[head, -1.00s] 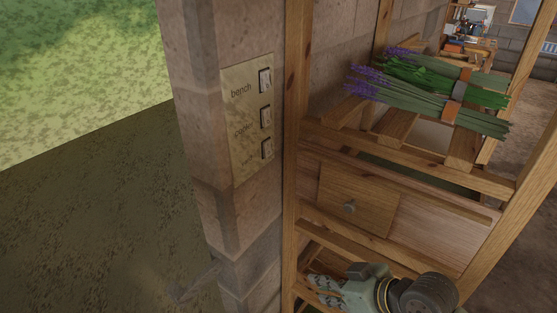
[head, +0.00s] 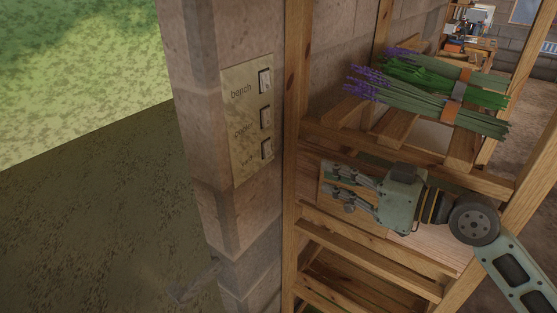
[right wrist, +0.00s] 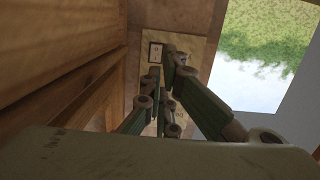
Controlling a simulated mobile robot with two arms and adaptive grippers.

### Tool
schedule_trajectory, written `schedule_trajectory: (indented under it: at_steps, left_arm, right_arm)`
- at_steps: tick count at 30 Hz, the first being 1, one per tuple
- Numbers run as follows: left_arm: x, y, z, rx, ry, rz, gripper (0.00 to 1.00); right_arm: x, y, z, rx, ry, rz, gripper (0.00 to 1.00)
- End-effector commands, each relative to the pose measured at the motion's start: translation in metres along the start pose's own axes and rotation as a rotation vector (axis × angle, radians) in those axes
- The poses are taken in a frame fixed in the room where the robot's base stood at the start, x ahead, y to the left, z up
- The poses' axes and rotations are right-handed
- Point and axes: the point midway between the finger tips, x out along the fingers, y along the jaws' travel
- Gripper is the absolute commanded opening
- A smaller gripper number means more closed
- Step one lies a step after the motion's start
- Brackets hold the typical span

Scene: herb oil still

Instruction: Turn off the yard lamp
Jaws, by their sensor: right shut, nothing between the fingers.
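A brass switch plate (head: 237,150) is fixed to the brick pillar, with three rocker switches in a column. The top switch (head: 265,81) is labelled "bench". The middle switch (head: 266,117) has a blurred label. The bottom switch (head: 267,149) has a label too faint to read surely. My right gripper (head: 332,184) is shut and empty, right of the plate and apart from it in the head view, pointing left in front of the shelf's drawer. In the right wrist view the plate (right wrist: 199,47) lies beyond the fingers, which partly hide it.
A wooden shelf frame (head: 295,120) stands between the plate and my right gripper in the picture. Lavender and herb bundles (head: 440,100) lie on its upper slats. A drawer with a round knob (head: 349,208) is partly behind my gripper. Open ground (head: 90,220) lies left of the pillar.

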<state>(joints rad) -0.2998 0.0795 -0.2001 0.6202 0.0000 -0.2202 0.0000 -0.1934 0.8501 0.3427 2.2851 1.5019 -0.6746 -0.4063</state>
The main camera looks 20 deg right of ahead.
Motion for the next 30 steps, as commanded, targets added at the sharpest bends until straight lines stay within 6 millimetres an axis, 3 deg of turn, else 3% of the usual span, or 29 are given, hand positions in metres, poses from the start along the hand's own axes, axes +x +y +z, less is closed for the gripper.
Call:
schedule_trajectory:
  at_steps: [8,21,30]
  left_arm:
    - [-0.022,-0.001,-0.002,0.000,0.000,0.000,1.00]
    - [-0.061,-0.002,-0.005,0.000,0.000,-0.001,1.00]
    - [-0.067,-0.002,-0.006,0.000,0.000,-0.001,1.00]
  right_arm:
    - [0.034,0.001,-0.007,0.003,0.006,0.000,0.00]
    - [0.118,-0.001,-0.005,0.004,0.001,-0.002,0.00]
    - [0.137,0.000,0.000,0.000,-0.001,0.000,0.00]
